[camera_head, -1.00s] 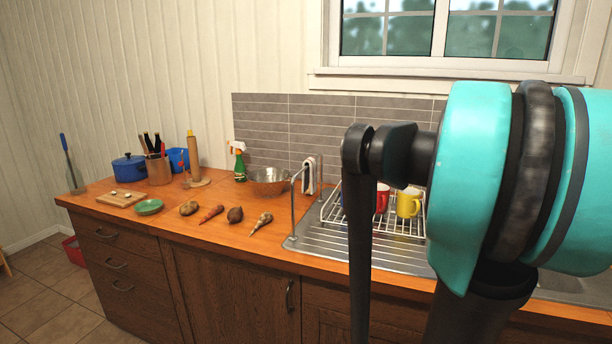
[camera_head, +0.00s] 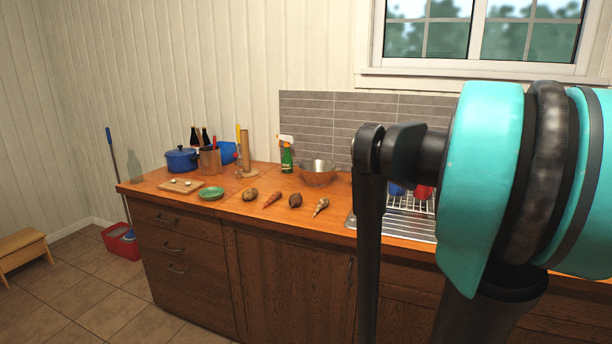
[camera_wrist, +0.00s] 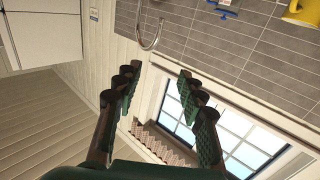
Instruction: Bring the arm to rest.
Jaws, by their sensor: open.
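My gripper (camera_wrist: 158,100) shows in the wrist view with its two dark fingers spread apart and nothing between them. That view is tilted and looks toward the window (camera_wrist: 225,130) and the tiled wall. In the head view my arm fills the right side, in front of the counter, and my gripper is out of sight there.
A dish rack (camera_head: 412,203) is partly hidden behind my arm. A red bucket (camera_head: 121,241) and wooden stool (camera_head: 24,256) stand left on open floor.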

